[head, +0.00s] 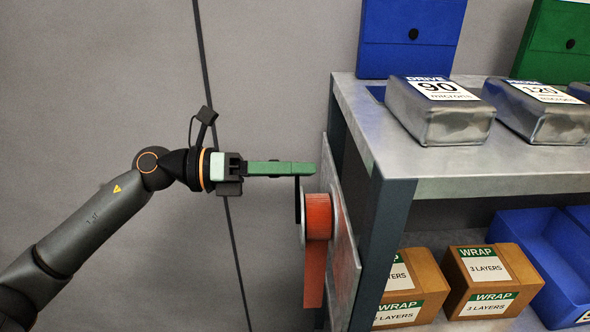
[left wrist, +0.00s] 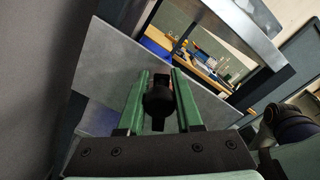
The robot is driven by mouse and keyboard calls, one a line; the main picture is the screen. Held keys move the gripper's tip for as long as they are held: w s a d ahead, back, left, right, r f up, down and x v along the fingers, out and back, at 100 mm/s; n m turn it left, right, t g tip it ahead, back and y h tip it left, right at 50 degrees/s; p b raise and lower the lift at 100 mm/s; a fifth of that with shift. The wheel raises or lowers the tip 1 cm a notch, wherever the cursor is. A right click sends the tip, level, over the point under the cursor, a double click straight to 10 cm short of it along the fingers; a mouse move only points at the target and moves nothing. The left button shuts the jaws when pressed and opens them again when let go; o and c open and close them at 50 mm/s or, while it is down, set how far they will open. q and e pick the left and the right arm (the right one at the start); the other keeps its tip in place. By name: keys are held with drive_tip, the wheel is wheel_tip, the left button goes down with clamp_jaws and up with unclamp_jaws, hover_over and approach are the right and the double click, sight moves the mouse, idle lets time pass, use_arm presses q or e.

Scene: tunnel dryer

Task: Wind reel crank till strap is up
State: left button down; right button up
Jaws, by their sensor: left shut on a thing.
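The reel (head: 318,215) carries an orange-red strap and is mounted on a grey metal plate (head: 346,250) on the side of the shelf unit. A length of strap (head: 314,277) hangs straight down below it. The thin black crank arm (head: 297,200) points up from the reel. My left gripper (head: 308,169) lies level at the top of the crank. In the left wrist view its green fingers (left wrist: 160,92) are shut on the black crank knob (left wrist: 158,100). The fingers hide the knob in the head view. My right gripper is not in view.
The shelf unit (head: 390,210) stands right of the reel. Silver blocks (head: 437,128) and blue and green folders (head: 408,40) are on top. Brown wrap boxes (head: 415,285) and a blue bin (head: 540,255) are below. The left side shows a bare grey wall (head: 100,80).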

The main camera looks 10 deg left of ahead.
use_arm(q)
drive_tip(key=c, duration=0.6)
unclamp_jaws()
drive_tip(key=shift+s+a+f, duration=0.1)
drive_tip(key=shift+a, duration=0.4)
drive_tip(key=shift+b+v, duration=1.3)
drive_tip(key=shift+v, duration=4.45)
